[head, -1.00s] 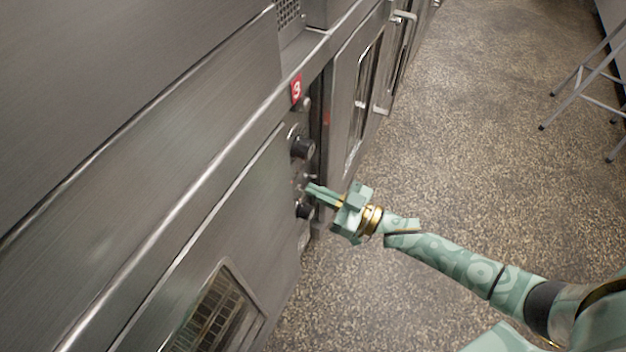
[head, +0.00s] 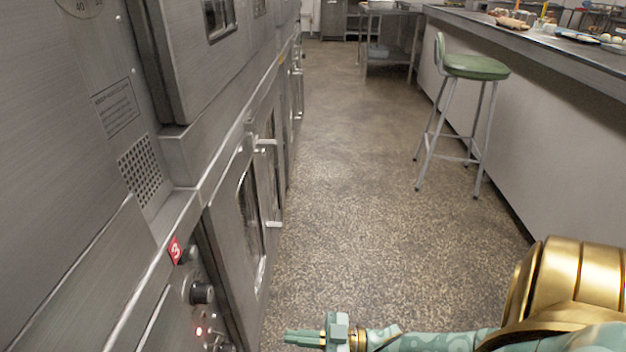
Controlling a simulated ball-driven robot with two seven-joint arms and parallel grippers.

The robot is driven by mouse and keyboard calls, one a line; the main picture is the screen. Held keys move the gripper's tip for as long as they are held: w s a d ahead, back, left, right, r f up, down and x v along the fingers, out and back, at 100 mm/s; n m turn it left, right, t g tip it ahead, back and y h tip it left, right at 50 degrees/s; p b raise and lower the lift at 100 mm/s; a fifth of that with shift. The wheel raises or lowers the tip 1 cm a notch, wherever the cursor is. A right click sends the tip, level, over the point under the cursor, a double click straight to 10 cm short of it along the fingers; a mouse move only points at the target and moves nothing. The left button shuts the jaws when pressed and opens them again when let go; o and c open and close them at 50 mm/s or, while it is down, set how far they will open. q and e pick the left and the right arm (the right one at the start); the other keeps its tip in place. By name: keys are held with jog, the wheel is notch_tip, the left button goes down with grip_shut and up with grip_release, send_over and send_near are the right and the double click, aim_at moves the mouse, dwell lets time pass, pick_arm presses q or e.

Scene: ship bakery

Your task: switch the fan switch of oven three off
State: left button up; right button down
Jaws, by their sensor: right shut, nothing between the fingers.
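The control panel of oven three (head: 176,318) is on the left, below a red label with a 3 (head: 175,250). It has a small control beside the label (head: 190,253), a black knob (head: 203,293), a lit reddish lamp (head: 199,331) and another control low at the picture's edge (head: 219,345). I cannot tell which is the fan switch or how it is set. My right gripper (head: 291,337) is shut and empty, at the bottom, to the right of the panel and apart from it. My left gripper is not in view.
Oven doors with bar handles (head: 272,224) run along the left wall beyond the panel. A green stool (head: 474,66) stands by the long counter (head: 560,110) on the right. The speckled floor (head: 350,200) between is clear.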

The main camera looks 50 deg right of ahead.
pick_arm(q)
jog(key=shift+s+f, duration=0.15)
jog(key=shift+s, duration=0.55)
pick_arm(e)
jog(key=shift+v, duration=1.2)
